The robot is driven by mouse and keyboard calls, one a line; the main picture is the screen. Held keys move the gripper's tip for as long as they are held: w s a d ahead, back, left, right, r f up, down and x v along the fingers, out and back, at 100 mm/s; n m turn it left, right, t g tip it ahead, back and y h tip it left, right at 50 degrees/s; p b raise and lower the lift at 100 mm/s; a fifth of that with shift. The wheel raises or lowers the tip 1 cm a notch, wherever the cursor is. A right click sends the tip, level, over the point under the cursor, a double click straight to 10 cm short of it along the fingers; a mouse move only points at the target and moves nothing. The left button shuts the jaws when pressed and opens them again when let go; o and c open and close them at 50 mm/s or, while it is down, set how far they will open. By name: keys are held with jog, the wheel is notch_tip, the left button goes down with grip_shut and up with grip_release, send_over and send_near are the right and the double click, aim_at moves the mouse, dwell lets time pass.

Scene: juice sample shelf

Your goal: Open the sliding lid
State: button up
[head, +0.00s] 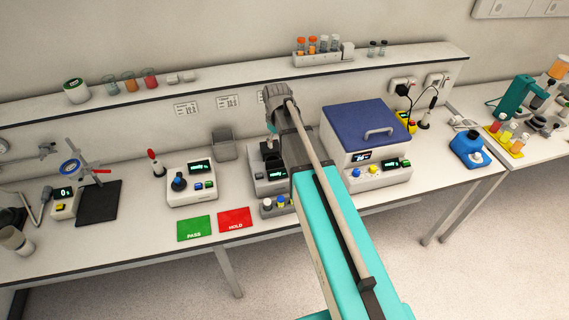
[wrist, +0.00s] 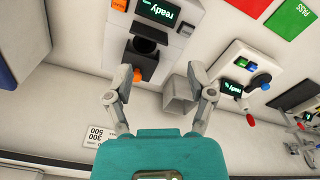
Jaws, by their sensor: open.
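The small grey-white device (wrist: 165,30) with a "ready" display has a dark well or sliding-lid area (wrist: 146,46) on its top. An orange piece (wrist: 137,75) sits at the edge of that dark area. I cannot tell clearly how far the lid covers the well. In the head view the device (head: 268,185) stands on the bench, partly hidden by my arm. My gripper (wrist: 160,74) is open and empty, its fingers spread wide. In the wrist view the orange piece lies between the fingertips, nearer the left one. Contact cannot be judged.
A white machine with a blue handled lid (head: 355,118) stands right of the device. A grey bin (head: 225,148) and a white knobbed device (head: 192,185) stand left. Green (head: 194,228) and red (head: 235,220) mats lie in front. A shelf (head: 215,88) runs behind.

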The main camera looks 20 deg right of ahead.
jog(key=s+m, duration=0.3)
jog(key=s, duration=0.7)
jog(key=shift+f+b, duration=0.3)
jog(key=shift+f, duration=0.05)
